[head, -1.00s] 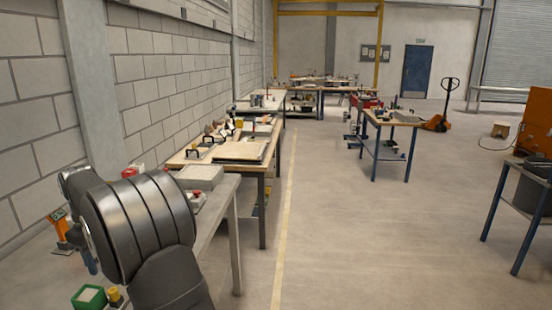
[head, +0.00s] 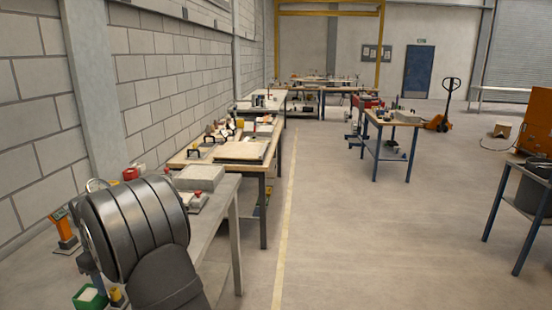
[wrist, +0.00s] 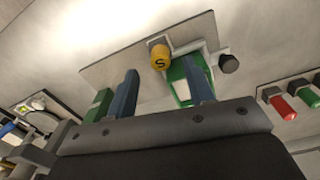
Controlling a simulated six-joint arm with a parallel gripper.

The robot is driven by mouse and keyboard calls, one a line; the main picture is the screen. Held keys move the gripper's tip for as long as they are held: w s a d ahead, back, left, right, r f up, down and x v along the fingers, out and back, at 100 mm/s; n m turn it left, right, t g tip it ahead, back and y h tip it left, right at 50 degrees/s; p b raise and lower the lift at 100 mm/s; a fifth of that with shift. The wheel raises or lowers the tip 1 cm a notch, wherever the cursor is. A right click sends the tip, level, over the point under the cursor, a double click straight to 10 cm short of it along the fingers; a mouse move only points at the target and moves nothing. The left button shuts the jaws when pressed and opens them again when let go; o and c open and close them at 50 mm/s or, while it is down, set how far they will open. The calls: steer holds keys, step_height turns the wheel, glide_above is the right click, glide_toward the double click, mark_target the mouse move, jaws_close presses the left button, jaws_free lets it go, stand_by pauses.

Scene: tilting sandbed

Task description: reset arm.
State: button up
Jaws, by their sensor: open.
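My gripper (wrist: 160,88) shows in the wrist view as two blue fingers set wide apart, with no object held between them. Behind the fingers is a pale plate (wrist: 118,58) carrying a green box with a white top (wrist: 184,72), a yellow knob marked S (wrist: 160,57) and a black knob (wrist: 229,64). The right finger overlaps part of the green box; I cannot tell whether they touch. In the head view my dark arm covers the lower left and hides the gripper. The green box (head: 88,297) stands to its left there.
A grey bench (head: 225,190) bears a pale rectangular block (head: 199,177) and red-topped fittings. An orange device (head: 62,230) stands at the left by the wall. Red (wrist: 282,107) and green (wrist: 308,97) handles show at right in the wrist view.

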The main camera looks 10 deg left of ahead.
step_height(320, 180, down, 4)
steer(key=shift+r, duration=0.15)
step_height(320, 180, up, 6)
steer(key=shift+r, duration=0.25)
steer(key=shift+o, duration=0.4)
steer(key=o, duration=0.4)
steer(key=shift+s+r, duration=0.1)
steer(key=shift+s, duration=0.05)
steer(key=shift+c, duration=0.2)
steer(key=o, duration=0.7)
steer(key=s, duration=0.1)
steer(key=s+r+t, duration=0.1)
steer(key=s+r, duration=0.1)
steer(key=shift+s+a+n, duration=0.1)
steer(key=shift+a+n, duration=0.2)
steer(key=shift+a, duration=0.05)
steer(key=s+r+n+t+y, duration=0.2)
steer(key=s+r+t, duration=0.15)
steer(key=s, duration=0.35)
steer(key=shift+g, duration=0.25)
steer(key=x, duration=0.6)
steer(key=a+x, duration=0.1)
steer(key=x, duration=0.2)
steer(key=v, duration=1)
